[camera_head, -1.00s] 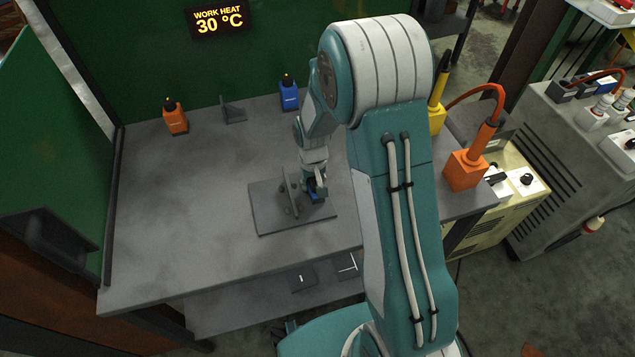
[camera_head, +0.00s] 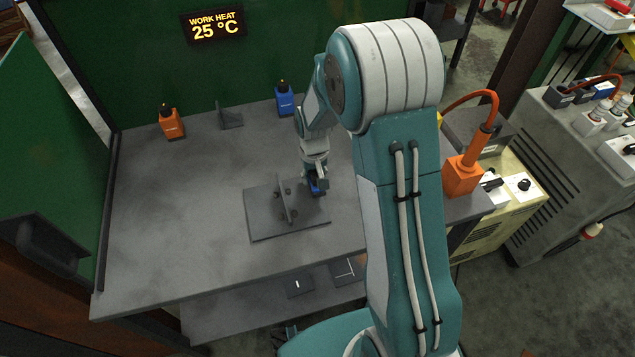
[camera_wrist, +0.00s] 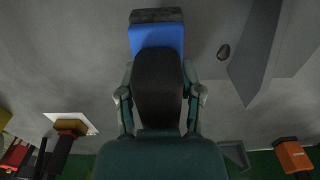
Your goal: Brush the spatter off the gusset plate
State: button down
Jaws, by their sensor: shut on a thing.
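The gusset plate (camera_head: 284,196) stands upright on a flat grey base plate (camera_head: 262,226) on the bench. In the wrist view the gusset plate (camera_wrist: 256,55) is a dark slanted shape at the upper right. Dark spatter lumps (camera_head: 279,190) lie close to its foot, and one shows in the wrist view (camera_wrist: 224,52) left of the plate. My gripper (camera_head: 318,180) is shut on a blue brush (camera_wrist: 157,38) with a dark bristle end, just right of the gusset plate. In the wrist view the brush is apart from the plate and the lump.
An orange box (camera_head: 171,124), a small grey bracket (camera_head: 230,117) and a blue box (camera_head: 285,101) stand at the back. A sign (camera_head: 215,26) reads WORK HEAT 25 °C. An orange holder (camera_head: 462,175) with a cable stands at the right edge. The bench's left side is clear.

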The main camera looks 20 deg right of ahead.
jog(key=shift+a+r, duration=0.25)
jog(key=shift+r, duration=0.35)
jog(key=shift+a+r, duration=0.25)
jog(key=shift+r, duration=0.3)
jog(key=shift+d+r, duration=0.4)
jog(key=shift+r, duration=0.3)
jog(key=shift+d+r, duration=0.35)
jog(key=shift+r, duration=0.5)
jog(key=shift+a+r, duration=0.1)
jog(key=shift+a, duration=0.45)
jog(key=shift+d, duration=0.1)
jog(key=shift+d, duration=0.25)
jog(key=shift+s, duration=0.1)
